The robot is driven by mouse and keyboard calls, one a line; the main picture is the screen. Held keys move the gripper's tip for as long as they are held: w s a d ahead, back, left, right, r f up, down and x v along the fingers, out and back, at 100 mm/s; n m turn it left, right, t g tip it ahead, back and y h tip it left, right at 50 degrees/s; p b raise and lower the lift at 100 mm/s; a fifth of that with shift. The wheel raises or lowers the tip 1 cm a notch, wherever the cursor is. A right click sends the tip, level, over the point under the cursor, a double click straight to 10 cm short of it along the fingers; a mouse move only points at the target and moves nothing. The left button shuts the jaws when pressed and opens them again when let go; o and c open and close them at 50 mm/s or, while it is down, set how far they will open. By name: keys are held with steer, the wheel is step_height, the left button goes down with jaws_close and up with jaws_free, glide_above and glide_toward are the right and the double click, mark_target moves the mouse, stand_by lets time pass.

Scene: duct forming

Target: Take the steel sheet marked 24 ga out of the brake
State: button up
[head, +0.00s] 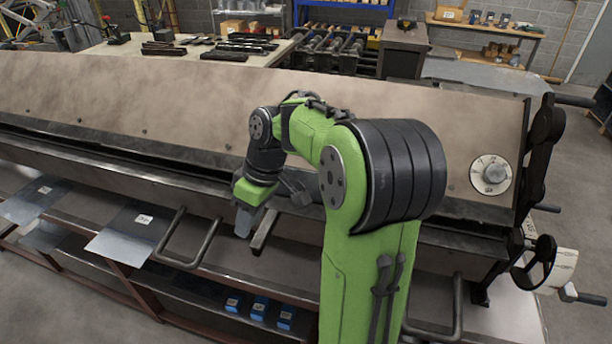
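The brake (200,105) is a long machine with a broad, worn tan-grey front that spans the view. Two grey steel sheets with small white labels lie at its front left: one sheet (118,238) left of a bent handle, the other (25,207) at the far left edge. Their label text is too small to read, so I cannot tell which is 24 ga, or whether their back edges are inside the brake's jaw. My gripper (243,222) points down in front of the brake, right of both sheets and apart from them. Its fingertips are partly hidden and nothing clearly shows in it.
Bent bar handles (187,240) stick out from the brake's front. Blue boxes (259,308) sit on a low shelf beneath. A dial (490,174) and a handwheel (535,263) are at the right end. A bench (130,50) with dark bars stands behind.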

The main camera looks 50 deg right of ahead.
steer(key=d+t+y, duration=0.3)
steer(key=d, duration=0.9)
steer(key=s+d+r+n+t, duration=0.1)
steer(key=s+d+r+t, duration=0.1)
steer(key=s+d+t, duration=0.45)
steer(key=s+d+r+t, duration=0.15)
steer(key=s+d, duration=0.25)
steer(key=d, duration=0.5)
steer(key=shift+g, duration=0.3)
steer(key=x, duration=1)
steer(key=d+x, duration=0.1)
steer(key=x, duration=0.4)
steer(key=shift+w+a, duration=0.2)
steer(key=shift+w, duration=0.4)
jaws_close()
